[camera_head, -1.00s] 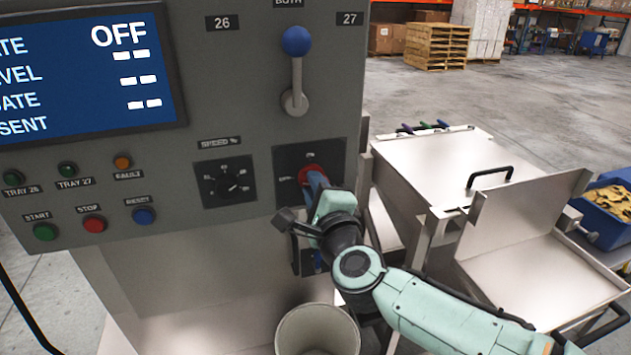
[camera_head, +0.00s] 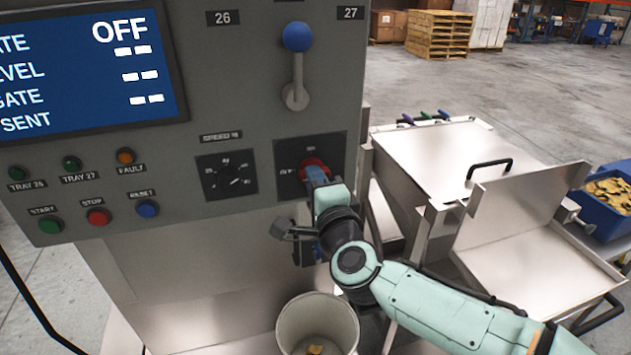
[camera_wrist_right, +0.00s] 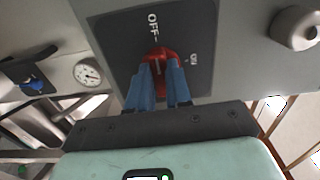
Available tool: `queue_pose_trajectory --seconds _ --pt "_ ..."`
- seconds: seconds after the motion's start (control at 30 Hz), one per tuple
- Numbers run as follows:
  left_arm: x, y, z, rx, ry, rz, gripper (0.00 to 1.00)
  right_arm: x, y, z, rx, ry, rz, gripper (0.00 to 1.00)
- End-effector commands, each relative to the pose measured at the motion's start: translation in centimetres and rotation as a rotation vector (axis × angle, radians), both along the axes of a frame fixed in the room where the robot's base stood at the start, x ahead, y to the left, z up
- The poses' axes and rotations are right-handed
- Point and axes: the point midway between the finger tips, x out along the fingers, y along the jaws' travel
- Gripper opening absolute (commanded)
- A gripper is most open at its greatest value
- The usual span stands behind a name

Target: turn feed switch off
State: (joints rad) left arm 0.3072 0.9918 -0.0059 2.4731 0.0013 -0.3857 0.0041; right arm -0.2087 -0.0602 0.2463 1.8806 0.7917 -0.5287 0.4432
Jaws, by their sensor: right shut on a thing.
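The feed switch is a red rotary knob (camera_head: 314,167) on a dark square plate (camera_head: 338,150) at the lower right of the grey control panel. In the right wrist view the red knob (camera_wrist_right: 158,58) sits between the OFF and ON marks. My right gripper (camera_head: 318,178) is at the knob, its blue fingers (camera_wrist_right: 158,85) on either side of it and shut on it. The fingers hide part of the knob, so its exact pointing is hard to tell. The panel screen (camera_head: 85,70) reads OFF on its top line. My left gripper is not in view.
A speed dial (camera_head: 227,176) is left of the switch, and a blue-ball lever (camera_head: 297,40) is above it. Several push buttons line the panel's lower left. A bucket (camera_head: 318,325) stands below my right arm. Steel trays (camera_head: 540,262) are at the right.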

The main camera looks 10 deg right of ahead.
Motion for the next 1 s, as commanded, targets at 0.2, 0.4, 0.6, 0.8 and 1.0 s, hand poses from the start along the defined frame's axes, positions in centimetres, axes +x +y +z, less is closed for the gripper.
queue_pose_trajectory --seconds 0.2,0.4,0.6,0.8,1.0 --pt "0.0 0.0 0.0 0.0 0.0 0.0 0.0 0.0 0.0 -0.1 -0.004 0.001 0.0 0.45" --pt "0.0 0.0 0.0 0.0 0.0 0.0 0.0 0.0 0.0 0.0 -0.002 0.001 0.0 0.45" --pt "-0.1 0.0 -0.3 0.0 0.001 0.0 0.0 -1.2 -0.1 0.0 -0.001 -0.001 0.0 0.45" --pt "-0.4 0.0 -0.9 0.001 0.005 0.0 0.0 -5.2 -0.2 0.0 -0.001 -0.003 0.0 0.45" --pt "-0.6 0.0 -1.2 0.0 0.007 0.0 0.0 -9.7 -0.4 0.1 -0.003 -0.004 -0.001 0.45"
